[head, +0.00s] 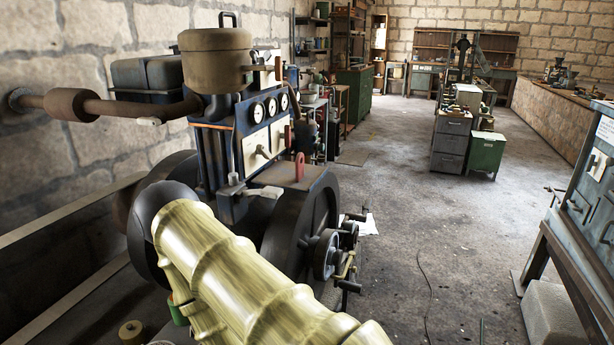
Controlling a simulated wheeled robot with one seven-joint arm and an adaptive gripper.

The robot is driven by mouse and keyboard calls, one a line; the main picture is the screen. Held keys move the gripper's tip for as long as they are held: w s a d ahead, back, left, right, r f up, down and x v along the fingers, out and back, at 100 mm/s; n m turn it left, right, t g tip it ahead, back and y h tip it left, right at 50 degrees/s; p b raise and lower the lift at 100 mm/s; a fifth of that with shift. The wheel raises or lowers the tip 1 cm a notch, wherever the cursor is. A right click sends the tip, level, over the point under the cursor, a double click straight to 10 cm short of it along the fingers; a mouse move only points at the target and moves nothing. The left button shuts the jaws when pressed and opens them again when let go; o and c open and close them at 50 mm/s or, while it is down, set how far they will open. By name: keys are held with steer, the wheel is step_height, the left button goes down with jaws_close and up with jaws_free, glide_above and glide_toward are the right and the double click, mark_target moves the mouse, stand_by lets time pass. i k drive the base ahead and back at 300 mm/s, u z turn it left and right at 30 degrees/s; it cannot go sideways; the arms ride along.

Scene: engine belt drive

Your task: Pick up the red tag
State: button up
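A small red tag (299,167) stands upright on a dark flat ledge (290,178) of the engine, just below and right of the gauge panel. It looks like a flat piece with a rounded top, and nothing covers it in the head view. A large yellow-green ribbed body, which seems to be my arm, fills the lower middle of the view, in front of and below the tag. My gripper's fingers cannot be made out in this view.
The engine's brown tank (216,62), horizontal pipe (110,105), gauge panel (265,125) and light grey lever (250,190) crowd the space around the tag. A dark flywheel (305,220) is below it. Open concrete floor (420,235) lies to the right.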

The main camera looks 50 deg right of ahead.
mark_target(299, 159)
steer(key=k, duration=0.4)
steer(key=u, duration=1.05)
steer(key=i, duration=0.8)
steer(key=z, duration=2.85)
steer(key=i, duration=0.5)
